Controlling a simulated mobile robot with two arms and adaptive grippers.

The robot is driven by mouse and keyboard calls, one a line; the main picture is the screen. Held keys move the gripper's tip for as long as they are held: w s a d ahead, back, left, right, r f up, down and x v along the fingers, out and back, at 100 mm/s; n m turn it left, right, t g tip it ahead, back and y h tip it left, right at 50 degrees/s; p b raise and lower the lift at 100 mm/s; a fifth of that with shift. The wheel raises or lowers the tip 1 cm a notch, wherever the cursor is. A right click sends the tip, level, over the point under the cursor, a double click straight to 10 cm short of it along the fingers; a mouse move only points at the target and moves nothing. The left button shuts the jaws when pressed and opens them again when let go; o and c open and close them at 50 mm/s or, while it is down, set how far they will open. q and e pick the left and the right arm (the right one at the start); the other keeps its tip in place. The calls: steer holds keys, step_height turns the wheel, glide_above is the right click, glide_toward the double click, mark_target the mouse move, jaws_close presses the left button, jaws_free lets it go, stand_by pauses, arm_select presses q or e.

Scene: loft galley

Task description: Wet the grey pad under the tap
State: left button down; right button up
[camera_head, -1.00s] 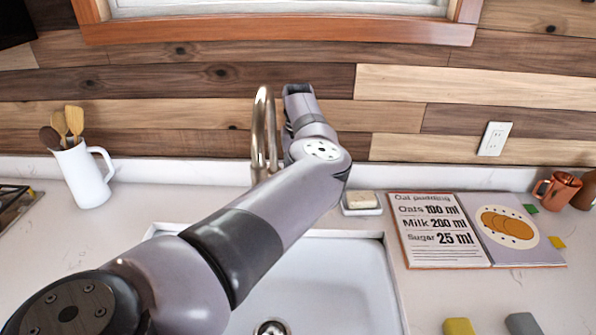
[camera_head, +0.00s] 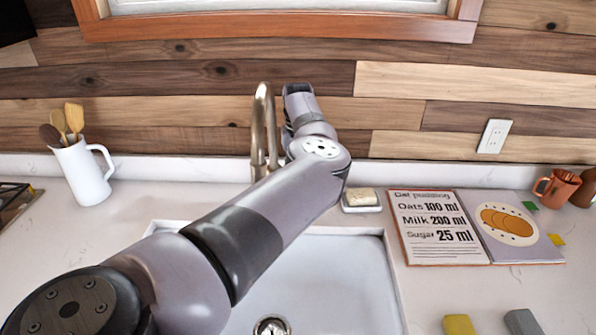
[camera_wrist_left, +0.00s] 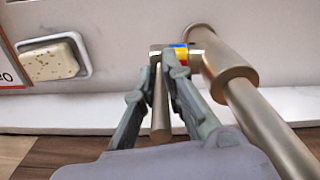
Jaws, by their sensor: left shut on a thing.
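The grey pad (camera_head: 521,322) lies on the counter at the bottom right in the head view, away from my left arm. The metallic tap (camera_head: 262,125) stands behind the sink, and it also shows in the left wrist view (camera_wrist_left: 230,68). My left gripper (camera_wrist_left: 166,62) is at the tap's side, its fingers shut around the thin tap lever (camera_wrist_left: 160,112). A small red, blue and yellow mark (camera_wrist_left: 180,54) shows at the lever's base. My arm hides this gripper in the head view. No water is visible. My right gripper is out of view.
The white sink (camera_head: 335,270) lies below my left arm, with its drain at the bottom. A yellow pad (camera_head: 458,325) lies beside the grey pad. A soap dish (camera_head: 362,208), an open recipe book (camera_head: 440,258), a copper mug (camera_head: 560,188) and a utensil jug (camera_head: 85,175) stand around.

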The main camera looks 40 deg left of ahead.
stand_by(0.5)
arm_select(q)
steer(key=shift+w+r+p, duration=0.1)
steer(key=shift+p, duration=0.25)
steer(key=shift+w+d+g+y, duration=0.1)
steer(key=shift+d+g+y, duration=0.05)
steer(key=shift+g+y, duration=0.3)
steer(key=c, duration=1.7)
jaws_free()
steer(key=shift+o, duration=0.2)
step_height(320, 180, up, 12)
steer(key=shift+w+d, duration=0.35)
steer(key=shift+d, duration=0.1)
